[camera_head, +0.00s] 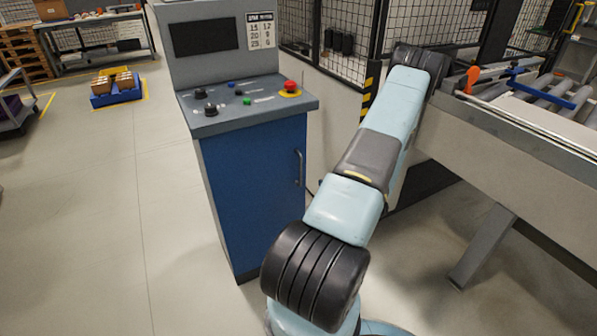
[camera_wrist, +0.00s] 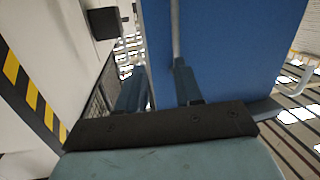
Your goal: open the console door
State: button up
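The console (camera_head: 235,100) stands left of my arm in the head view. Its blue door (camera_head: 245,200) looks shut, with a vertical bar handle (camera_head: 299,168) near its right edge. In the wrist view the blue door (camera_wrist: 235,45) fills the upper middle and right, and the grey handle (camera_wrist: 175,30) runs down from the top edge. My gripper (camera_wrist: 158,75) is open and empty, its two fingers apart. The right fingertip overlaps the handle's lower end in the picture; I cannot tell whether they touch. In the head view my gripper is hidden behind my arm.
A roller conveyor frame (camera_head: 510,130) with a slanted leg stands at the right. A mesh fence (camera_head: 345,40) and a yellow-black striped post (camera_head: 369,92) are behind the console. A blue crate (camera_head: 117,90) lies at the back left. The floor in front of the console is clear.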

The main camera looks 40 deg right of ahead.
jog(key=a+t, duration=0.1)
jog(key=a, duration=0.1)
jog(key=m, duration=0.1)
send_over(300, 183)
jog(key=shift+w+d+f, duration=0.25)
jog(key=shift+w+d, duration=0.05)
dwell(0.4)
grip_shut()
dwell(0.4)
